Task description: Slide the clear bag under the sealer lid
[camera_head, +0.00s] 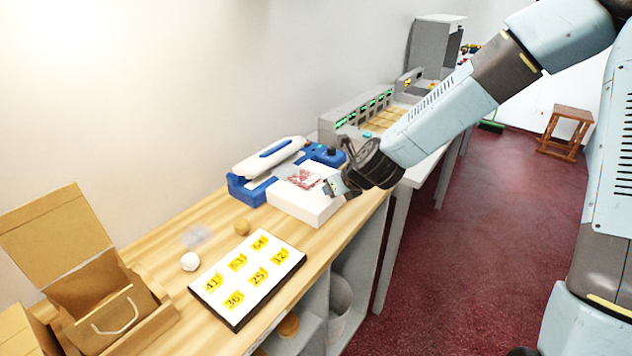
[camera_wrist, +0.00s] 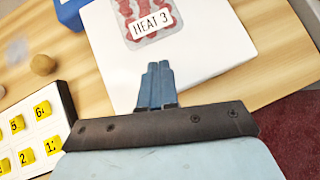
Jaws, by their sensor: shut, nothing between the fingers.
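The clear bag (camera_head: 304,179) with red contents lies flat on a white block (camera_head: 306,207) in front of the sealer. In the wrist view the bag (camera_wrist: 146,20) carries a label reading "HEAT 3", and the white block (camera_wrist: 215,45) fills the upper middle. The blue sealer (camera_head: 250,191) has a raised white lid (camera_head: 268,157) over its far left part. My gripper (camera_head: 329,189) is at the block's right side, near the bag. In the wrist view my gripper (camera_wrist: 157,75) has its fingers together and empty, just short of the bag's near edge.
A white board with yellow numbered tags (camera_head: 248,277) lies nearer on the wooden counter (camera_head: 168,261). A white ball (camera_head: 190,261), a tan ball (camera_head: 242,226) and an open cardboard box (camera_head: 65,245) are left. A grey device with green displays (camera_head: 356,116) stands beyond the sealer.

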